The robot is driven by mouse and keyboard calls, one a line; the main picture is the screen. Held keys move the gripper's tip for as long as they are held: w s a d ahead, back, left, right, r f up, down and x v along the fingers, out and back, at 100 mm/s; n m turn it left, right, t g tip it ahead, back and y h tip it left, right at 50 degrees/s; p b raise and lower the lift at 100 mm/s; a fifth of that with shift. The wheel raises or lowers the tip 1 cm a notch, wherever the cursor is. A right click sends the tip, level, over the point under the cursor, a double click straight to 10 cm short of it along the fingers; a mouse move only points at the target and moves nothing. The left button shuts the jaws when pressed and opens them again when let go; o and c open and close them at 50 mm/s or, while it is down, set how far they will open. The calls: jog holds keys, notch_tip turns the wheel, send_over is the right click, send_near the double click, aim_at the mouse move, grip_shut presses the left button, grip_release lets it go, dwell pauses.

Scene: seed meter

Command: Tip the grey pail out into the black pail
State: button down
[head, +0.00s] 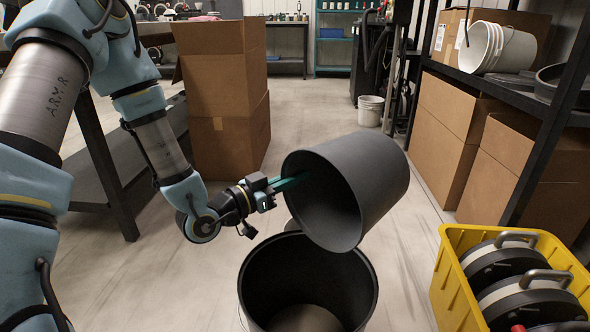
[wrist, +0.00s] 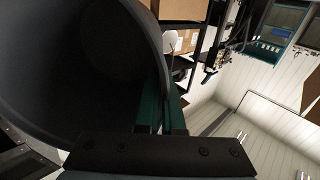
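The grey pail (head: 365,185) is tipped well over on its side in the air, its mouth facing left and down towards the head camera. My gripper (head: 290,182) is shut on its wall at the left of the rim, with one teal finger inside the mouth. In the wrist view the fingers (wrist: 160,110) straddle the pail's wall (wrist: 85,60). The black pail (head: 265,275) stands upright and open on the floor below, cut off by the bottom edge. The grey pail's lower rim is over its far right side. I see nothing falling. A paler patch shows at the black pail's bottom; I cannot tell what it is.
A yellow crate (head: 455,285) with black-and-grey discs stands at the right. Shelving (head: 535,95) with a white bucket (head: 495,47) and cardboard boxes lines the right wall. Stacked cartons (head: 225,100) stand behind my arm. A small white bucket (head: 370,110) is farther back. The floor between is clear.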

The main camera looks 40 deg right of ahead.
aim_at(307, 161)
jog(key=d+r+y+p, duration=0.1)
jog(key=p, duration=0.2)
jog(key=shift+r, duration=0.2)
jog(key=d+y+p, duration=0.1)
jog(key=y+p, duration=0.1)
jog(key=p, duration=0.2)
jog(key=d+r+y+p, duration=0.1)
jog(key=d+p, duration=0.1)
jog(key=p, duration=0.2)
jog(key=shift+w+d+y, duration=0.1)
jog(key=shift+w+y, duration=0.1)
jog(key=shift+y, duration=0.2)
jog(key=d+y+p, duration=0.1)
jog(key=y+p, duration=0.3)
jog(key=p, duration=0.2)
jog(key=d+g+y+p, duration=0.1)
jog(key=y+p, duration=0.4)
jog(key=p, duration=0.2)
jog(key=d+r+y+p, duration=0.1)
jog(key=y+p, duration=0.3)
jog(key=p, duration=0.3)
jog(key=shift+w+n, duration=0.25)
jog(key=shift+n, duration=0.15)
jog(key=shift+y, duration=0.3)
